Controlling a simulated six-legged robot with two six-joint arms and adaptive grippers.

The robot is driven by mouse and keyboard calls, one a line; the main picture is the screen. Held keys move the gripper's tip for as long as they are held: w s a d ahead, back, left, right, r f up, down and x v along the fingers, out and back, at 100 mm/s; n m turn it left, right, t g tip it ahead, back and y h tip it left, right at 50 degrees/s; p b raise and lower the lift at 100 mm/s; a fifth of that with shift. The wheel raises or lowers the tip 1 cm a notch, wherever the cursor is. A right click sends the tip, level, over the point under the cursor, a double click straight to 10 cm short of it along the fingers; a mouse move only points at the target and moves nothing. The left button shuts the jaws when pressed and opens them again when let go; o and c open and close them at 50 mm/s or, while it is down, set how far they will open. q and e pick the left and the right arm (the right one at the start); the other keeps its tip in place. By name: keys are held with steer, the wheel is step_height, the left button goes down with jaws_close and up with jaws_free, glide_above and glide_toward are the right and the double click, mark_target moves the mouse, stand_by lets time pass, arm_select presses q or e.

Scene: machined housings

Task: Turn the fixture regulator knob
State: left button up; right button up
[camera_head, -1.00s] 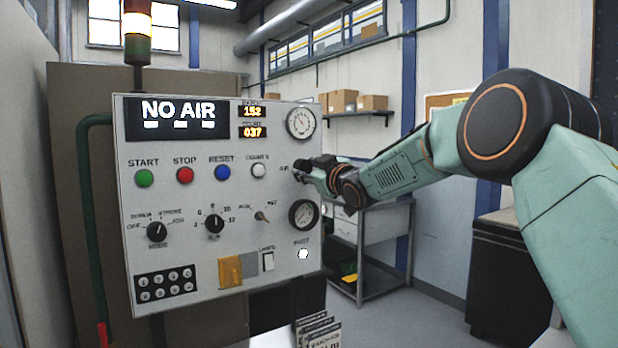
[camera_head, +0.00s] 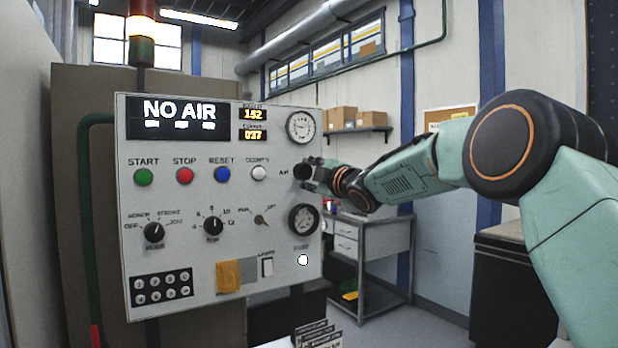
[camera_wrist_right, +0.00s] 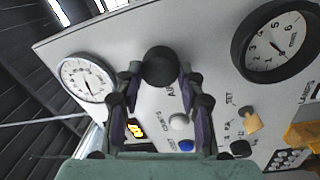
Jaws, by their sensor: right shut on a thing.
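The regulator knob (camera_head: 302,171) is a round black knob at the right edge of the white control panel, beside the AIR label, between the upper and lower gauges. In the right wrist view the knob (camera_wrist_right: 160,66) sits between the two fingers. My right gripper (camera_head: 311,174) reaches it from the right and is shut on it. The fingertips (camera_wrist_right: 159,75) close on the knob from both sides. The panel display (camera_head: 178,116) reads NO AIR. My left gripper is not in view.
The upper gauge (camera_head: 300,126) and lower gauge (camera_head: 303,219) lie close above and below the knob. A white button (camera_head: 259,173) is to its left. Selector knobs (camera_head: 154,232) and a yellow tag (camera_head: 228,274) are lower on the panel. A grey cart (camera_head: 370,250) stands behind my arm.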

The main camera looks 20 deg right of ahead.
steer(key=shift+d+r+n, duration=0.1)
steer(key=shift+r+n, duration=0.15)
steer(key=shift+n, duration=0.05)
steer(key=o, duration=1.2)
steer(key=shift+w+f, duration=0.25)
steer(key=shift+f, duration=0.05)
steer(key=shift+s+r, duration=0.15)
steer(key=shift+s, duration=0.1)
steer(key=shift+s+d+f, duration=0.15)
steer(key=shift+s+d, duration=0.1)
steer(key=shift+s, duration=1.75)
steer(key=shift+s+d+f, duration=0.2)
steer(key=shift+s+d, duration=0.05)
steer(key=shift+s, duration=1.7)
steer(key=shift+s+d+f, duration=0.15)
steer(key=shift+s+d, duration=0.1)
steer(key=shift+s, duration=1.75)
steer(key=shift+w, duration=0.2)
steer(key=shift+s, duration=0.1)
